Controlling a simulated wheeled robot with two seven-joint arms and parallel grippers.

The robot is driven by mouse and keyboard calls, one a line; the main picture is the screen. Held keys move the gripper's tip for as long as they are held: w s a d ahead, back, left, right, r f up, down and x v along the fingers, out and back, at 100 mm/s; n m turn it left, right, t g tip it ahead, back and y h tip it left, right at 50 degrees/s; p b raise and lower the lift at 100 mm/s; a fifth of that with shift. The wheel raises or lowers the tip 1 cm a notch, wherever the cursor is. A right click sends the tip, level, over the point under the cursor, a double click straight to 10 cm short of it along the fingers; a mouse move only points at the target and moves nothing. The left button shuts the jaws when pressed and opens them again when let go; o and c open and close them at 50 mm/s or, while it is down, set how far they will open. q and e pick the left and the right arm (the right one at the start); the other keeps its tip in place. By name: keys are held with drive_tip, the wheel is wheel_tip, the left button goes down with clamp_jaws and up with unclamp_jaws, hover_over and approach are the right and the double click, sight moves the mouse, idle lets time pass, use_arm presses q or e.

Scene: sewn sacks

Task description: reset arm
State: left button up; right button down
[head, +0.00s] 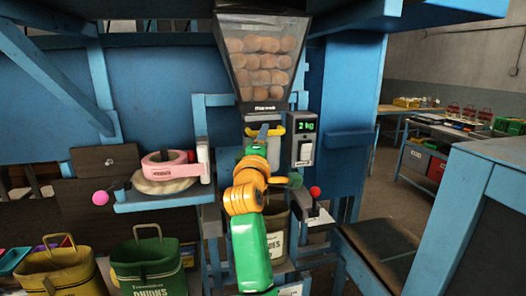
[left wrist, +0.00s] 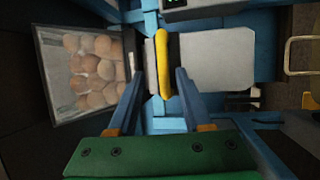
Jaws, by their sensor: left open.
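My left arm rises from the bottom middle of the head view, and its gripper (head: 263,134) is in front of a yellow handle (head: 279,131) below the hopper. In the left wrist view my left gripper (left wrist: 159,73) is open, its two blue fingers apart. The yellow handle (left wrist: 163,65) shows as a bar between and just beyond the fingertips; I cannot tell whether they touch it. Nothing else is between the fingers. My right gripper is not in view.
A hopper (head: 262,62) of round brown produce hangs above the handle. A scale display (head: 306,127) reads 2 kg. Sacks, including a green onions sack (head: 148,266), stand below. A blue post (head: 347,110) is right.

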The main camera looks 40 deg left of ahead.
use_arm(q)
drive_tip(key=shift+v, duration=1)
